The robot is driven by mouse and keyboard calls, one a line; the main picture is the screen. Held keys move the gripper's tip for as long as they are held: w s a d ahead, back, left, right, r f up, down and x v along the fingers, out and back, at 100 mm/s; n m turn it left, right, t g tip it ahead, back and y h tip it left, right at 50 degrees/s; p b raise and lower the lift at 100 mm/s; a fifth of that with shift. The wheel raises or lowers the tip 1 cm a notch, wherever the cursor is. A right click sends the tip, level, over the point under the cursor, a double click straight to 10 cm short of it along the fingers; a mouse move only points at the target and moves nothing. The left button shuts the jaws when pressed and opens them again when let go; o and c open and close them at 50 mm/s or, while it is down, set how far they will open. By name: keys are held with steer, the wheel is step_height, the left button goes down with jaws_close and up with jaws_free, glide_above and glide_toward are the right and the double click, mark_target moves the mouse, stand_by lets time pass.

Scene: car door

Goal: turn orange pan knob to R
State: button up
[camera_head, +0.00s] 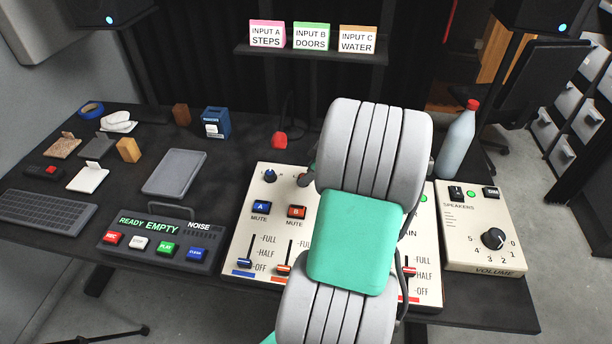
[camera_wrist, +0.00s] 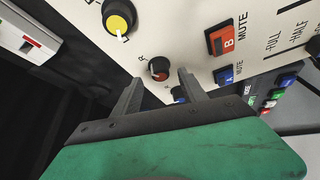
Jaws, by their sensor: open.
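The orange pan knob (camera_wrist: 159,68), a dark-skirted knob with a red-orange cap, sits on the cream mixer panel in the wrist view. An R is printed beside it; I cannot tell its exact pointer direction. My gripper (camera_wrist: 161,77) is open, with one finger to each side of the knob in the picture. The fingertips look close to the knob, but I cannot tell whether they touch it. In the head view my arm covers the middle of the mixer panel (camera_head: 240,240) and the knob is mostly hidden.
A yellow knob (camera_wrist: 118,18) and a blue knob (camera_wrist: 178,93) flank the orange one. The orange B mute button (camera_wrist: 228,40) is nearby. A speaker volume box (camera_head: 480,225) and a bottle (camera_head: 458,140) stand right; a recorder (camera_head: 160,243) stands left.

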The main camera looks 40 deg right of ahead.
steer(key=v, duration=0.5)
